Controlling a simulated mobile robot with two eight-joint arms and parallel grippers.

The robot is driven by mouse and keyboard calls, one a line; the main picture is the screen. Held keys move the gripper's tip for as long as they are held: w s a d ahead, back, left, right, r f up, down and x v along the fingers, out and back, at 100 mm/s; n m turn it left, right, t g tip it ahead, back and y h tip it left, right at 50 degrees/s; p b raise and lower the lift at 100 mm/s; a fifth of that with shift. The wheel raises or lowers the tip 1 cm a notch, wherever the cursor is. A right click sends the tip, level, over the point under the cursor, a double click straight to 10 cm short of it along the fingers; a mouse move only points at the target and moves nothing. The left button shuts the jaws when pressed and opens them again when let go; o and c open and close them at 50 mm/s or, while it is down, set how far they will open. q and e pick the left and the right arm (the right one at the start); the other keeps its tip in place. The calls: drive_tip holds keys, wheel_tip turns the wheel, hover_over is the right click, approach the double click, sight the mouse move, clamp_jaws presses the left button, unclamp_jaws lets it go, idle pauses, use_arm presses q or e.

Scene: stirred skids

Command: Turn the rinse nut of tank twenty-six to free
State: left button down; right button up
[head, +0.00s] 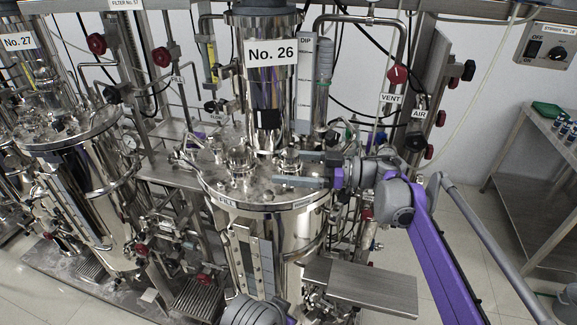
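Tank twenty-six (262,225) is the polished steel vessel in the middle, with a "No. 26" sign (271,52) on the column above its lid. Several chrome fittings stand on the lid, among them one left of centre (238,158) and one right of centre (289,160). I cannot tell which is the rinse nut; no rinse label is readable. My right gripper (282,169) reaches in from the right, low over the lid. Its two grey fingers are apart, beside the right-hand fitting; I cannot tell whether they touch it. My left gripper is out of view; only grey arm parts show at the bottom.
Tank twenty-seven (75,170) stands at the left. A red VENT knob (398,74) and AIR valve are on pipes behind my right arm. A steel step (360,287) juts out front right. A steel trolley (530,160) stands far right, with clear floor before it.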

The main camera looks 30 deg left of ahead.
drive_tip(key=v, duration=1.1)
drive_tip(key=shift+b, duration=0.45)
